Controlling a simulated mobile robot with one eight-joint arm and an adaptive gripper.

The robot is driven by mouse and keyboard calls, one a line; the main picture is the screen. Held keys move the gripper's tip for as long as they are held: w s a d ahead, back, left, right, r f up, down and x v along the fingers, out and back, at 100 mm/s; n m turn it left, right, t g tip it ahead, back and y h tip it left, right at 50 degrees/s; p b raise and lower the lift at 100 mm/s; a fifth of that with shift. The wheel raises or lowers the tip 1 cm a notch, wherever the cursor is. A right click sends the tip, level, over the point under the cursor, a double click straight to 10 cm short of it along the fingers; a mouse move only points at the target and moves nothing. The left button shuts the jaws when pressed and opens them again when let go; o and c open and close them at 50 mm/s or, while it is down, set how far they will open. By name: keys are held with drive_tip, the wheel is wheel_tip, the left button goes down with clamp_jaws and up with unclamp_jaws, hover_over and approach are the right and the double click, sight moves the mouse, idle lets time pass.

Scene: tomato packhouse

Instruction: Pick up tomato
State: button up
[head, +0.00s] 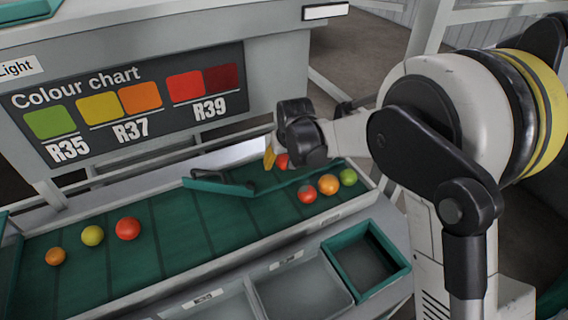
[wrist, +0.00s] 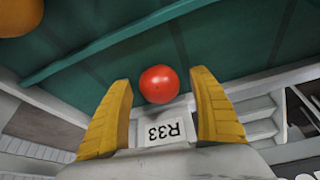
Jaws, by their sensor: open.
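A red tomato (wrist: 159,84) shows in the wrist view over the green belt, between the tips of my gripper's two yellow fingers. My gripper (wrist: 163,78) is open, with a gap between each finger and the tomato; the depth between them is hard to judge. In the head view a red tomato (head: 282,160) shows beside the yellow finger of my gripper (head: 271,158), partly hidden by the dark gripper body. Other tomatoes on the belt are a red one (head: 307,194), an orange one (head: 328,184) and a green one (head: 348,176).
A green diverter bar (head: 218,187) crosses the belt (head: 185,222). An orange tomato (head: 55,256), a yellow-green one (head: 92,235) and a red one (head: 127,228) lie at the left. A green-rimmed bin (head: 342,285) stands in front. A colour chart (head: 130,105) is behind.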

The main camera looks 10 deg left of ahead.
drive_tip(key=c, duration=1)
